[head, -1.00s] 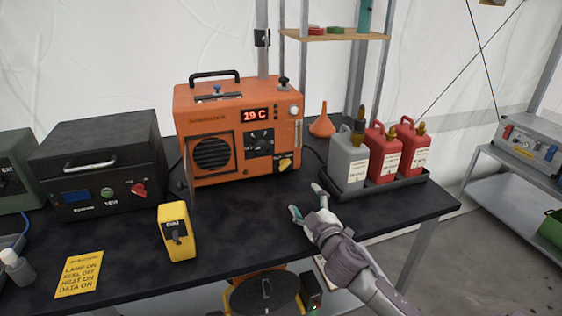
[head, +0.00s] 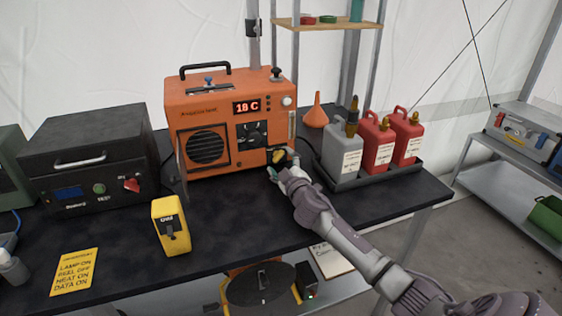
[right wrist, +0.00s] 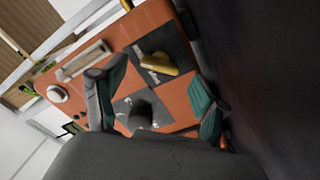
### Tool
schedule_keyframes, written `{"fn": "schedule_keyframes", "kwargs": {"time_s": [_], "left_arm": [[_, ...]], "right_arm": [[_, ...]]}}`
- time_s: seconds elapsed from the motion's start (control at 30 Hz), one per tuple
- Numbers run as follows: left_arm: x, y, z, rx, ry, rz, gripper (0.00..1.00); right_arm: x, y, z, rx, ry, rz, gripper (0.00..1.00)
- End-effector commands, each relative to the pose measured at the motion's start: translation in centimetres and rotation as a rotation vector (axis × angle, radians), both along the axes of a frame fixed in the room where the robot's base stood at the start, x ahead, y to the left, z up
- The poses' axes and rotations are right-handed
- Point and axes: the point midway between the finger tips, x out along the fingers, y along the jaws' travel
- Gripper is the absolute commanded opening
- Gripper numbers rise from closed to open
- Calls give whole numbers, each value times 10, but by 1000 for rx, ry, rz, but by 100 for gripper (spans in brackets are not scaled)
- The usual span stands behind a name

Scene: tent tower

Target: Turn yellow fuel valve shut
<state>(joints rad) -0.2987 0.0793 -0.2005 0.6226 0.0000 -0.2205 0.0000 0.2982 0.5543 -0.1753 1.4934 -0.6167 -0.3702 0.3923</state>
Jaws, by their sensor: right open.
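The yellow fuel valve (head: 278,156) is a small knob low on the right of the front of the orange heater (head: 180,115). My right gripper (head: 284,165) is open in front of it and partly hides it. In the right wrist view, the valve (right wrist: 158,64) sits on a dark plate, ahead of the space between the two teal-padded fingers (right wrist: 155,95). I see no clear contact between fingers and valve. The heater's display reads 18 C. My left gripper is not in view.
A tray (head: 385,179) with a grey can (head: 340,155) and red cans (head: 378,145) stands right of my arm. An orange funnel (head: 316,115) is behind. A yellow meter (head: 170,225) stands on the left; the front middle of the black table (head: 235,215) is clear.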

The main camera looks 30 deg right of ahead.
Motion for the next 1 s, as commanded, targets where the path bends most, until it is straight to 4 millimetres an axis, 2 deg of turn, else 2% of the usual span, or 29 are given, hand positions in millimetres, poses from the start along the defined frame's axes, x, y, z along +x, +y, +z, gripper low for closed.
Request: {"fn": "schedule_keyframes", "kwargs": {"time_s": [0.1, 0.4, 0.77, 1.0], "left_arm": [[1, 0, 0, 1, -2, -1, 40], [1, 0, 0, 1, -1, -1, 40], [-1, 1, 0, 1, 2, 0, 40], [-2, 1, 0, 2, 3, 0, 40]], "right_arm": [[7, -1, 0, 0, -1, 1, 73], [8, -2, 0, -1, 0, 0, 73], [8, -2, 0, 0, 1, 1, 13], [8, -2, 0, -18, 5, 1, 13]]}}
